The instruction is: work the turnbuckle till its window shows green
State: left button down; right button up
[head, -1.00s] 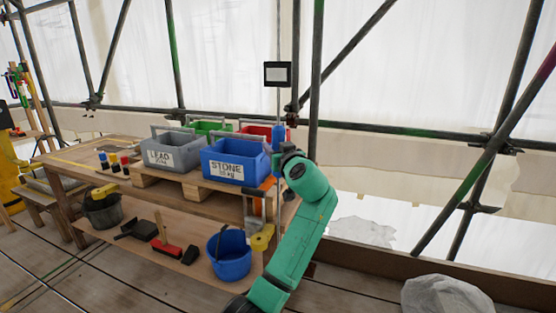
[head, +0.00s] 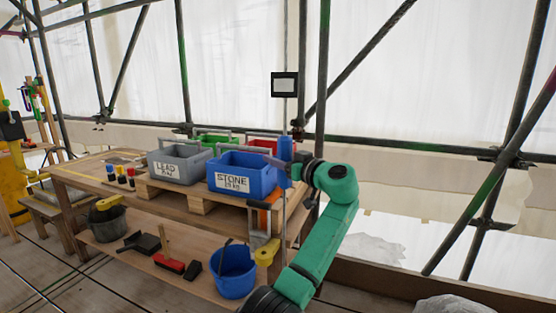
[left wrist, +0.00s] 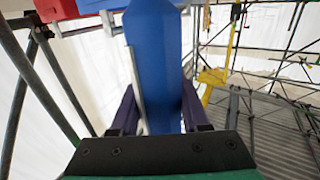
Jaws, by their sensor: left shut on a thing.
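A blue upright body, which looks like the turnbuckle (head: 285,148), hangs on a thin vertical line behind the right end of the bench. A small black-framed pale panel (head: 285,85) is on that line above it; I see no green on it. My left gripper (head: 288,172) is at the body's lower part, its fingers small and partly hidden by my wrist. In the left wrist view the blue body (left wrist: 155,45) runs between the two dark fingers of my left gripper (left wrist: 158,115), which are shut on it. My right gripper is not in view.
Grey LEAD (head: 178,166) and blue STONE (head: 240,175) crates stand on a pallet on the bench, with green and red crates behind. A blue bucket (head: 234,275) is on the lower shelf. Scaffold tubes (head: 318,110) stand close to the right of the line.

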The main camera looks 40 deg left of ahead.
pick_arm(q)
jog(key=shift+c, duration=1.9)
grip_release()
jog(key=s+d+b, duration=0.2)
jog(key=d, duration=1.2)
jog(key=shift+s+d, duration=0.15)
jog(key=shift+s, duration=0.1)
jog(key=shift+w+f, duration=0.1)
